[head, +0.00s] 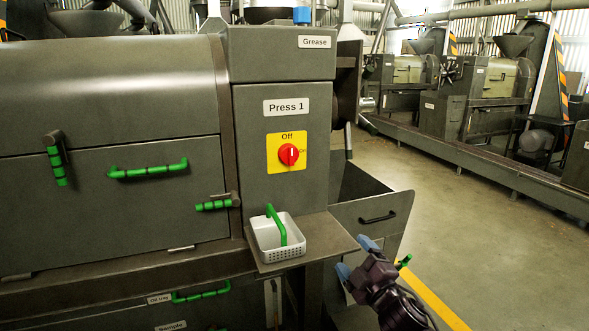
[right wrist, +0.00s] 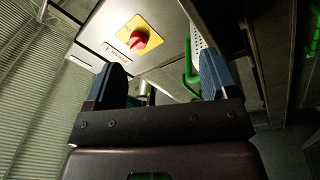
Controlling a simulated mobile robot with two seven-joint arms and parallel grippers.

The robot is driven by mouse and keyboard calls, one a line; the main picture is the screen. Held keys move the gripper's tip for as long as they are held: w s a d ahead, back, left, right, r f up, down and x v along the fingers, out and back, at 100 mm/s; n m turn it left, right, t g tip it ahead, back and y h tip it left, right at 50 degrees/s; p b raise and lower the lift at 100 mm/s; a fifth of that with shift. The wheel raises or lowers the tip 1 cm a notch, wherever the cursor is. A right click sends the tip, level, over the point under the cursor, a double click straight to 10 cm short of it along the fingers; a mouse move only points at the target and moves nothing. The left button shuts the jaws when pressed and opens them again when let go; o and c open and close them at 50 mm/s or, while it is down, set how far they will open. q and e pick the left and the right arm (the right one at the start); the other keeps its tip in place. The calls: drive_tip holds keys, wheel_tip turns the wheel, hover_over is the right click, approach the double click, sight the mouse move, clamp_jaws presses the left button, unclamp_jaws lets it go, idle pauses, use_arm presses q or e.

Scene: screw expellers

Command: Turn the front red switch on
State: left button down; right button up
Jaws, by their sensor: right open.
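The red switch (head: 289,154) is a round knob on a yellow plate (head: 273,166) marked Off at the top and On at the right. It sits on the front of the grey Press 1 cabinet (head: 255,110). Its white mark points up, toward Off. My right gripper (head: 356,258) is open and empty, low and to the right of the switch, beside the small shelf. In the right wrist view, the red switch (right wrist: 138,40) shows beyond and between the open blue fingers (right wrist: 165,80), well apart from them. My left gripper is not in view.
A white perforated basket (head: 268,246) with a green handle stands on the shelf (head: 335,240) below the switch. Green handles (head: 148,170) stick out from the press at left. A grey bin (head: 375,200) stands behind my right gripper. The floor at right is open.

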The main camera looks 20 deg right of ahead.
drive_tip(key=w+a+r+n+t+y+b, duration=0.15)
drive_tip(key=w+r+n+y+b, duration=0.45)
drive_tip(key=r+n, duration=0.7)
drive_tip(key=n+g+y, duration=0.2)
drive_tip(key=n+g, duration=0.1)
drive_tip(key=n, duration=2.4)
approach(294, 157)
drive_tip(key=shift+g, duration=0.25)
drive_tip(key=x, duration=0.3)
drive_tip(key=b+x, duration=0.1)
drive_tip(key=x, duration=0.5)
drive_tip(key=shift+w+d+f, duration=0.1)
drive_tip(key=shift+w+d, duration=0.1)
drive_tip(key=shift+d, duration=0.05)
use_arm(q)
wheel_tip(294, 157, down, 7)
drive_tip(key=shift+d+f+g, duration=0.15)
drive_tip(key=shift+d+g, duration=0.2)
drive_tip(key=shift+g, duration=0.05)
use_arm(e)
drive_tip(key=shift+w+a, duration=0.25)
drive_tip(key=shift+w, duration=0.15)
drive_tip(key=shift+c, duration=0.2)
